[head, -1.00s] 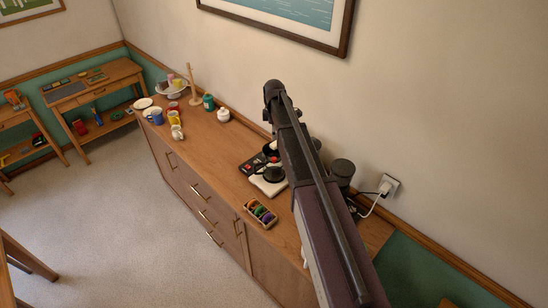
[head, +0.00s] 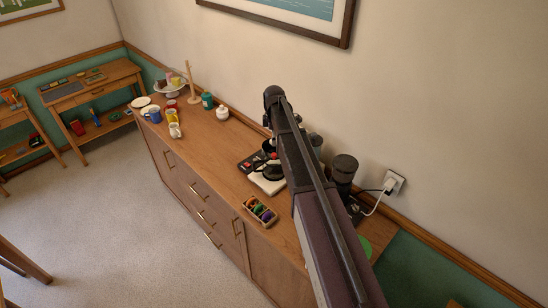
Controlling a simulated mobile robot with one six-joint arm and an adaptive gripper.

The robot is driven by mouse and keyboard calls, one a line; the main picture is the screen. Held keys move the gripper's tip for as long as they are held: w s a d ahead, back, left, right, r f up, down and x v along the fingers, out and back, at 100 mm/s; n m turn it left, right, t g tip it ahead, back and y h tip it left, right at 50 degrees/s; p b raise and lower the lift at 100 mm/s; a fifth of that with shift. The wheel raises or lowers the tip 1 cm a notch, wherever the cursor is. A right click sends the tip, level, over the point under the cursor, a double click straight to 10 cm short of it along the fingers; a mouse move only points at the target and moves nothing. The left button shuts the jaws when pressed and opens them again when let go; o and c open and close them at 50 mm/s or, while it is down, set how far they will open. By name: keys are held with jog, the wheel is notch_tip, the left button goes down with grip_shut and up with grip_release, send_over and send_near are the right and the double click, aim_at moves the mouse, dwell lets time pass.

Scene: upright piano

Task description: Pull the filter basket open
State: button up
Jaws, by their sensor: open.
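My dark arm runs up from the bottom edge and bends near the top of the sideboard. It covers much of the appliance area behind it. A white base with a round black part on it (head: 268,181) shows just left of the arm; it may be part of a coffee maker. I cannot make out a filter basket. My gripper is hidden behind the arm or lost among the dark parts there. A dark cylinder (head: 344,168) stands right of the arm, near the wall.
The wooden sideboard (head: 215,150) runs along the wall. A small box of coloured items (head: 260,211) lies near its front edge. Cups, including a blue mug (head: 153,115), plates and a white jar (head: 222,113) stand farther left. A plugged wall outlet (head: 394,183) is at right.

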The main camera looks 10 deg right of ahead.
aim_at(274, 154)
jog(key=shift+f+b, duration=3.75)
jog(key=shift+f, duration=0.25)
grip_shut()
